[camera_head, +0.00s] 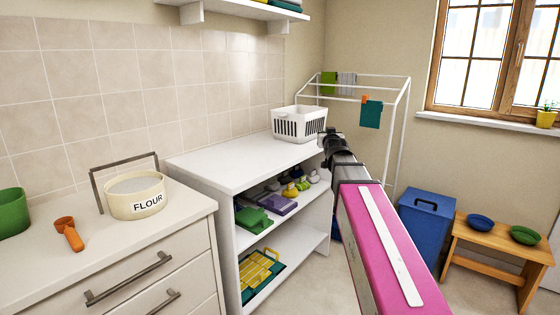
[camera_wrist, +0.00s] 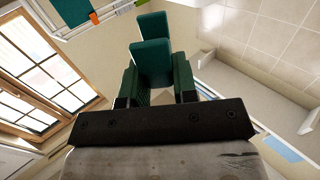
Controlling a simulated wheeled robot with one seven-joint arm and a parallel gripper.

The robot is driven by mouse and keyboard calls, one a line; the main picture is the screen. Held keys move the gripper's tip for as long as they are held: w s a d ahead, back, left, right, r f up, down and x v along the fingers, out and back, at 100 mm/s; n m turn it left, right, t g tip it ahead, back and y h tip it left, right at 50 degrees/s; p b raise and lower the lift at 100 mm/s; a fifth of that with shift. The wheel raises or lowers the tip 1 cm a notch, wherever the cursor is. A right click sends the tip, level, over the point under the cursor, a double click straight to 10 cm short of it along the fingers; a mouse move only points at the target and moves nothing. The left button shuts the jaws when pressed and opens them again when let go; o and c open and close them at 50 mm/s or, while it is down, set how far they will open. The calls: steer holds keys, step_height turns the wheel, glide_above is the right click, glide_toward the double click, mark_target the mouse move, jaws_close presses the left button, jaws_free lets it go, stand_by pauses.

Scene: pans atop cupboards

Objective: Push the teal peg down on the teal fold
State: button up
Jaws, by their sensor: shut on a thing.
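A teal cloth fold (camera_head: 371,114) hangs over the front rail of the white drying rack, with an orange peg (camera_head: 364,99) at its top left. In the wrist view, part of the teal fold (camera_wrist: 72,10) and the orange peg (camera_wrist: 93,17) show at the top left. My gripper (camera_wrist: 155,75) is shut on the teal peg (camera_wrist: 152,28), which sticks out beyond the fingers. In the head view my gripper (camera_head: 330,138) is left of and below the fold, apart from it; the peg cannot be made out there.
The white drying rack (camera_head: 402,100) also carries a green cloth (camera_head: 328,84) and a grey cloth (camera_head: 347,84). A white basket (camera_head: 299,123) stands on the white shelf unit (camera_head: 235,164), close to my gripper. A blue bin (camera_head: 427,225) and wooden bench (camera_head: 500,250) stand at right.

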steer(key=shift+f, duration=1)
steer(key=shift+s+a+f+n+y, duration=0.1)
steer(key=shift+f+n+y, duration=0.15)
steer(key=shift+f, duration=0.2)
steer(key=shift+s+a+f+n+y, duration=0.1)
steer(key=shift+f+n+y, duration=0.05)
steer(key=shift+f+y, duration=0.25)
steer(key=s+a+f+n+g+y, duration=0.3)
steer(key=s+a+n+g+y, duration=0.4)
steer(key=y, duration=0.6)
steer(key=shift+a+f+n, duration=0.3)
steer(key=shift+a+n, duration=0.65)
steer(key=shift+n, duration=0.35)
steer(key=x, duration=1.8)
steer(key=shift+w, duration=0.1)
